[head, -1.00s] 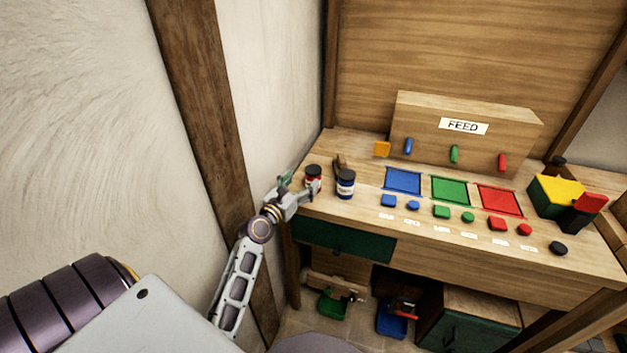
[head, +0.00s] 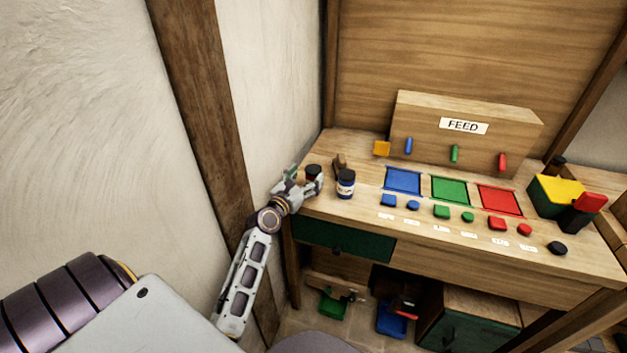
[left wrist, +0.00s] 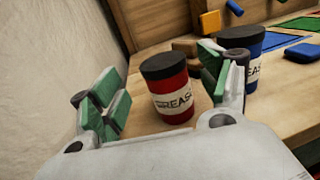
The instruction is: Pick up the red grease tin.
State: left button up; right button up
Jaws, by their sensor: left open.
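The red grease tin (left wrist: 172,92) stands upright on the bench, with a black lid and a white label reading GREASE. It lies between the open fingers of my left gripper (left wrist: 160,88) in the left wrist view, nearer the right finger. I cannot tell whether a finger touches it. In the head view only the dark lid and a little red of the tin (head: 313,172) show beside my left gripper (head: 302,180), which hides the rest. My right gripper is not in view.
A blue tin (head: 345,184) with a dark lid stands just right of the red one, behind the right finger in the left wrist view. A brown wooden piece (head: 339,164) lies behind it. The wall (head: 270,90) is close on the left. Coloured buttons (head: 442,211) line the bench.

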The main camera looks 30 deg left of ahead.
aim_at(314, 168)
pick_arm(q)
jog(key=shift+w+d+r, duration=0.1)
jog(key=shift+w, duration=2.2)
jog(key=c, duration=1.3)
jog(key=shift+r, duration=0.6)
notch_tip(314, 168, up, 8)
jog(key=shift+f+p, duration=0.2)
jog(key=shift+p, duration=1)
jog(key=shift+r, duration=0.6)
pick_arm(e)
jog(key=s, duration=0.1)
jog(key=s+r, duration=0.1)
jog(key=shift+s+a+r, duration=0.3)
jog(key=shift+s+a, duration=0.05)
